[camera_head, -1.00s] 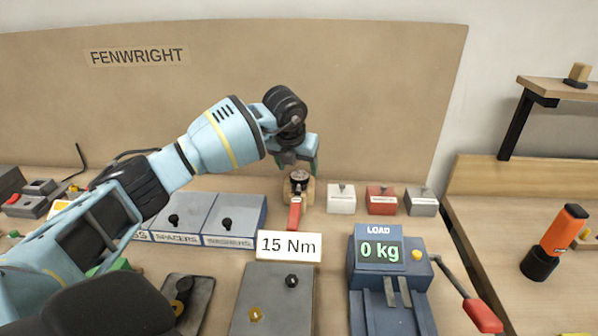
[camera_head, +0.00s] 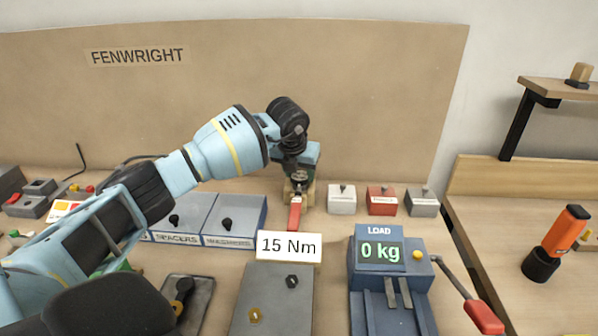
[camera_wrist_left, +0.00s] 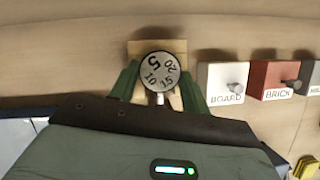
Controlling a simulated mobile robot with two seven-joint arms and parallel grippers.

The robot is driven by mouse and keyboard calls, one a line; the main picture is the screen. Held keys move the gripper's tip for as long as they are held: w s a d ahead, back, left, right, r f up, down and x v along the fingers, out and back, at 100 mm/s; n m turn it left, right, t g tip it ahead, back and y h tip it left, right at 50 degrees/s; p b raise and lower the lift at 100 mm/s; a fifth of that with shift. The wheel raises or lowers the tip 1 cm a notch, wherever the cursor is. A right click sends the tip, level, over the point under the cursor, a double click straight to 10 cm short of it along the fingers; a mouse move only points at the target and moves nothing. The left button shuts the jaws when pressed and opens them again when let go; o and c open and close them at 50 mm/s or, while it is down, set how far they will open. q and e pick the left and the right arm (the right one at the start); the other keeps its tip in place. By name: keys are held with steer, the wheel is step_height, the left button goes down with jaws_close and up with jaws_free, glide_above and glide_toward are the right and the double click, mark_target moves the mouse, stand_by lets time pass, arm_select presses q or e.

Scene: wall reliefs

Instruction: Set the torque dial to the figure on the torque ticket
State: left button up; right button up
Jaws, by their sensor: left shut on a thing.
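The torque ticket (camera_head: 289,246) is a white card reading "15 Nm". Behind it, a tool with a red handle (camera_head: 295,214) leads up to the torque dial (camera_head: 298,177), in front of a wooden block (camera_head: 309,190). In the left wrist view the dial (camera_wrist_left: 159,72) is a round grey face marked 5, 10, 15 and 20. The 10 and 15 are lowest, either side of a metal shaft (camera_wrist_left: 160,98). My left gripper (camera_head: 299,170) is shut on the dial, its green fingers either side of it. Finger contact is partly hidden. My right gripper is not in view.
White (camera_head: 341,199), red (camera_head: 381,201) and grey (camera_head: 421,202) blocks stand right of the dial. Blue trays (camera_head: 235,215) are to its left. A blue load device (camera_head: 390,265) reading "0 kg" and a grey box (camera_head: 272,300) stand nearer. A brown board (camera_head: 380,100) rises behind.

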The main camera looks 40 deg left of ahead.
arm_select(q)
steer(key=shift+a+m+h, duration=0.15)
steer(key=shift+m+h, duration=0.25)
steer(key=shift+m, duration=0.9)
steer(key=shift+a+m+h, duration=0.1)
steer(key=shift+m+h, duration=0.7)
steer(key=shift+m, duration=1)
steer(key=o, duration=1)
steer(key=shift+r, duration=0.1)
steer(key=v, duration=0.7)
steer(key=shift+r, duration=0.3)
